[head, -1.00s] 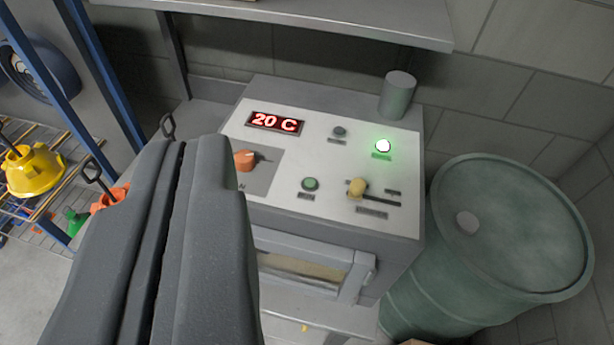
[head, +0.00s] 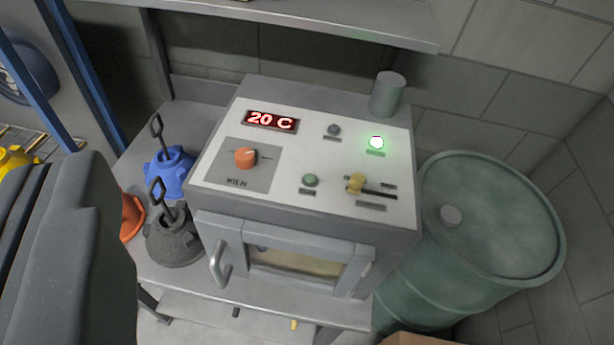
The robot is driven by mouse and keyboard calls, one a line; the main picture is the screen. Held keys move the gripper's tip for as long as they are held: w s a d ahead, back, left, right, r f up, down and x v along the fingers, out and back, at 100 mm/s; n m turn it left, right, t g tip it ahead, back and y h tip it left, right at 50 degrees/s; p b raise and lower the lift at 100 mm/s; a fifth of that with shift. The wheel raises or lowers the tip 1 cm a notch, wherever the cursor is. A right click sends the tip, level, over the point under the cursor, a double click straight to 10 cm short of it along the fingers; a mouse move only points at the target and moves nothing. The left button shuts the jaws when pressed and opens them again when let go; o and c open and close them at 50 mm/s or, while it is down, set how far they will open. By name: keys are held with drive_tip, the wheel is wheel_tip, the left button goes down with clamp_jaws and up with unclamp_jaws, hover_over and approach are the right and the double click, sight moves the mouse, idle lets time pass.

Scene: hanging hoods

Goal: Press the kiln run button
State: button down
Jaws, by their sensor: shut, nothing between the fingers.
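The kiln (head: 300,220) is a grey box with a white sloping control panel (head: 290,165) marked KILN. A green round button (head: 310,180) sits near the panel's lower middle, and a dark round button (head: 333,130) sits above it. Their small labels are unreadable, so I cannot tell which is run. A lamp (head: 376,142) glows green at upper right. The red display (head: 272,121) reads 20 C. An orange knob (head: 245,158) is at left and a yellow slider (head: 356,183) at right. My gripper (head: 48,175) is shut and empty at the left, apart from the panel.
Blue (head: 170,170) and dark grey (head: 173,238) handled objects stand left of the kiln, with an orange one (head: 131,217) partly hidden by my gripper. A green drum (head: 490,220) stands at right. A shelf (head: 300,20) overhangs behind. A grey cylinder (head: 387,94) stands at the panel's back corner.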

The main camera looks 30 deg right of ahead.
drive_tip(key=w+d+f+g+p, duration=0.1)
drive_tip(key=w+d+f+p, duration=0.15)
drive_tip(key=w, duration=0.35)
drive_tip(key=n+g+h+p, duration=0.4)
drive_tip(key=n+g+p, duration=0.15)
drive_tip(key=p, duration=0.45)
hover_over(310, 179)
wheel_tip(310, 179, down, 16)
drive_tip(key=shift+s+f+m+g, duration=0.15)
drive_tip(key=shift+s+m+g, duration=0.1)
drive_tip(key=shift+s+m, duration=0.25)
drive_tip(key=shift+f+y, duration=0.15)
drive_tip(key=shift+y, duration=0.15)
drive_tip(key=shift+a+f+b, duration=0.1)
drive_tip(key=shift+f+b, duration=2.25)
drive_tip(key=shift+f, duration=1.9)
drive_tip(key=shift+f, duration=0.15)
drive_tip(key=shift+f, duration=0.2)
